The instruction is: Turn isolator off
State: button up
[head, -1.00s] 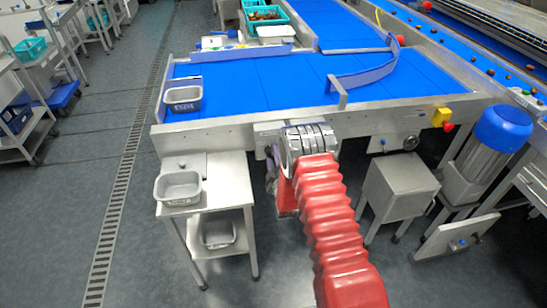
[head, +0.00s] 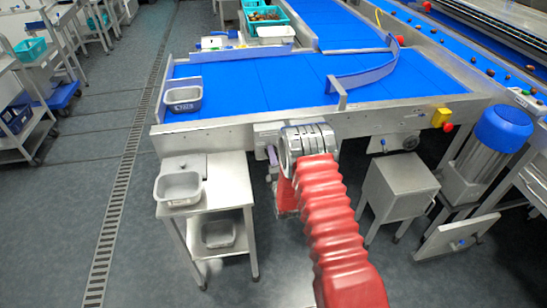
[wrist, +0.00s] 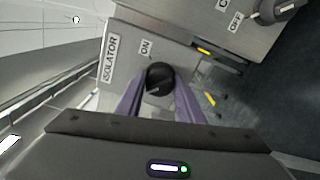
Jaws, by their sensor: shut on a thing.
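The isolator (wrist: 118,38) shows in the wrist view as a grey panel with an ISOLATOR label and an ON label (wrist: 147,48). Its round black knob (wrist: 160,78) sits below the ON label, with a small light mark near its lower edge. My gripper (wrist: 160,88) has its purple fingers on both sides of the knob and is shut on it. The fingers and gripper body hide the panel below. In the head view, my wrist is in front of the conveyor's near side, and a purple finger (head: 272,157) shows at its left; the knob is hidden there.
Another grey box with an OFF label (wrist: 236,21) and a grey handle (wrist: 278,10) is at the upper right of the wrist view. In the head view, a steel side table (head: 225,185) stands left of my arm and a grey cabinet (head: 400,187) right.

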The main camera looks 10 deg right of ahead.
jog(key=shift+s+a+f, duration=0.1)
jog(key=shift+a+f, duration=0.15)
jog(key=shift+a, duration=0.05)
jog(key=o, duration=0.8)
jog(key=shift+c, duration=0.2)
jog(key=o, duration=0.3)
jog(key=shift+d+r, duration=0.15)
jog(key=shift+d, duration=0.05)
jog(key=s, duration=1.3)
jog(key=shift+s, duration=0.35)
